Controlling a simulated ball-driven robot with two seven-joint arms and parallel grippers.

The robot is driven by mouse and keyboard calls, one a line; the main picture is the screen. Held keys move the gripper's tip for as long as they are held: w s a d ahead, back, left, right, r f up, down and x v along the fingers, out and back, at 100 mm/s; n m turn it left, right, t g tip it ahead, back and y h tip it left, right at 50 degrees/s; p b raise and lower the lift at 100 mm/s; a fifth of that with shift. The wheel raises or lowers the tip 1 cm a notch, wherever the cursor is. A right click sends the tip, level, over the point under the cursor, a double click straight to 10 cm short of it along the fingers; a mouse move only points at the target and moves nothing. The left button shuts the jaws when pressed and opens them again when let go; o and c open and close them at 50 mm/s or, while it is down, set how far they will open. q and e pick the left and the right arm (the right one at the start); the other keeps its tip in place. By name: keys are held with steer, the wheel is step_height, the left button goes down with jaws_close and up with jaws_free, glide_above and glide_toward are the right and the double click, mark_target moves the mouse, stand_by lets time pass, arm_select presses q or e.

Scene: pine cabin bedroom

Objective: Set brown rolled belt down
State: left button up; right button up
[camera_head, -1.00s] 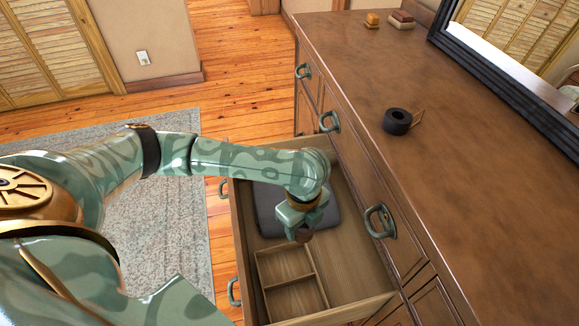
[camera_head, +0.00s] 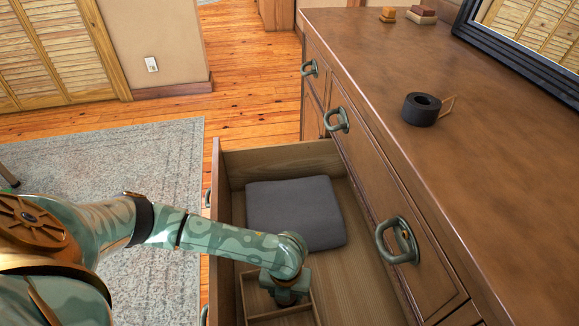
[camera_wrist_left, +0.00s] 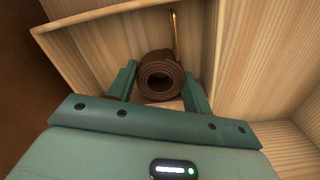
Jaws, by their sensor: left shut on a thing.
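The brown rolled belt (camera_wrist_left: 160,78) shows in the left wrist view between the two fingers of my left gripper (camera_wrist_left: 160,88), which is shut on it. A thin brass-coloured piece stands up behind the roll. The belt is inside a compartment of the wooden divider box (camera_wrist_left: 93,7); I cannot tell if it touches the floor. In the head view my left gripper (camera_head: 287,292) points down into the divider box (camera_head: 262,315) in the open drawer (camera_head: 370,275), and its wrist hides the belt. My right gripper is in neither view.
A folded grey cloth (camera_head: 295,212) lies in the drawer behind the box. A black roll (camera_head: 421,109) with a tan buckle sits on the dresser top (camera_head: 480,165). Small blocks (camera_head: 421,15) and a black-framed mirror (camera_head: 520,48) are at the back. A drawer handle (camera_head: 398,241) juts out at right.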

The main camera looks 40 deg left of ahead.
arm_select(q)
steer(key=shift+w+f, duration=0.1)
steer(key=shift+f, duration=0.3)
steer(key=shift+r, duration=0.2)
steer(key=shift+f, duration=0.2)
steer(key=o, duration=1.1)
steer(key=shift+o, duration=0.2)
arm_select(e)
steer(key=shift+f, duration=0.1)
arm_select(q)
step_height(320, 180, up, 12)
steer(key=p, duration=0.7)
steer(key=shift+r, duration=0.2)
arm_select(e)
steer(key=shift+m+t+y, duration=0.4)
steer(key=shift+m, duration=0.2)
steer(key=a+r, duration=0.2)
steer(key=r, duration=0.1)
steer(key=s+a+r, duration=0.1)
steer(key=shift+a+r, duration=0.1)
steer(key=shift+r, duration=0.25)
